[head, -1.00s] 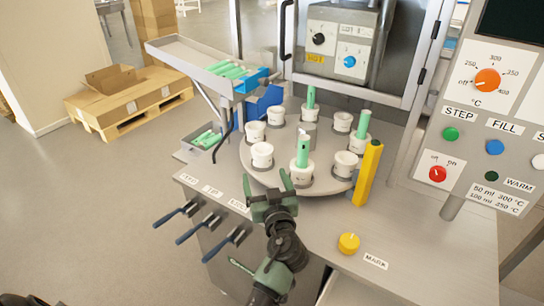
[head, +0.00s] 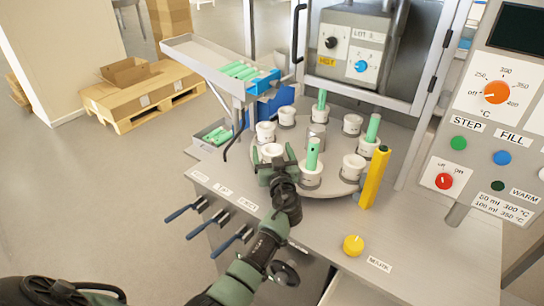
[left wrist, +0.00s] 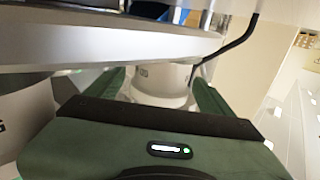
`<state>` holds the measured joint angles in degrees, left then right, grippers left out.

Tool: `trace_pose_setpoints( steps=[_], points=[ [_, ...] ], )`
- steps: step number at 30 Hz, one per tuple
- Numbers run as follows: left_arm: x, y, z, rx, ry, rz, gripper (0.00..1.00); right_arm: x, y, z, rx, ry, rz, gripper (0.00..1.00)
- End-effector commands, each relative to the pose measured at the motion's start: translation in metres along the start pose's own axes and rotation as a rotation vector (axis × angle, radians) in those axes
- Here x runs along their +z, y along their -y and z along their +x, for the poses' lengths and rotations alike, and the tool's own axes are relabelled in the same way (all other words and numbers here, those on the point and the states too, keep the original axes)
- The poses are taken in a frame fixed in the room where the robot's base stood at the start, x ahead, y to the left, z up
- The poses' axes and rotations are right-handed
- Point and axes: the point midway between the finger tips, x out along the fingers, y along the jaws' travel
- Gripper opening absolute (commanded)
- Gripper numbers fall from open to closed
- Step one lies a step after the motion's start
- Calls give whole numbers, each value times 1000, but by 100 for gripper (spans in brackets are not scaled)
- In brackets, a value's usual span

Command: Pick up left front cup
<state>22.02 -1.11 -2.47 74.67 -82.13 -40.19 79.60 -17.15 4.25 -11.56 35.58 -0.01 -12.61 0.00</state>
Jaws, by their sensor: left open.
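The left front cup (head: 270,150) is a plain white cup standing upright at the front left of the round grey turntable (head: 334,190). My left gripper (head: 276,160) is at its near side, with green fingers spread open and partly hiding it in the head view. In the left wrist view, the white cup (left wrist: 163,78) shows between the two open fingers of the left gripper (left wrist: 160,88). I cannot tell whether the fingers touch it. My right gripper is not in view.
Close on the right stands a cup with a green tube (head: 312,157). Other white cups, such as one at the left (head: 265,131), ring the turntable. A yellow post (head: 374,178) stands to the right.

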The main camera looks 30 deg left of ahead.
Motion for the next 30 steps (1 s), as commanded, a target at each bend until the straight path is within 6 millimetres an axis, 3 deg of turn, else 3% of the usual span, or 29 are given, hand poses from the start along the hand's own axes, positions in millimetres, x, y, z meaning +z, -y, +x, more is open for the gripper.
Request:
trace_pose_setpoints(
  steps=[7,12,15,24,30],
  points=[
    [0,0,2,0,1,0,83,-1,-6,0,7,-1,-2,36],
    [0,0,2,0,1,0,35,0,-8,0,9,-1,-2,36],
    [0,0,2,0,0,0,12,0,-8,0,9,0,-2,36],
    [-2,0,2,0,0,-1,12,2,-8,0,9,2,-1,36],
    [-23,0,2,-1,-3,-4,12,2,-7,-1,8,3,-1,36]
  ],
)
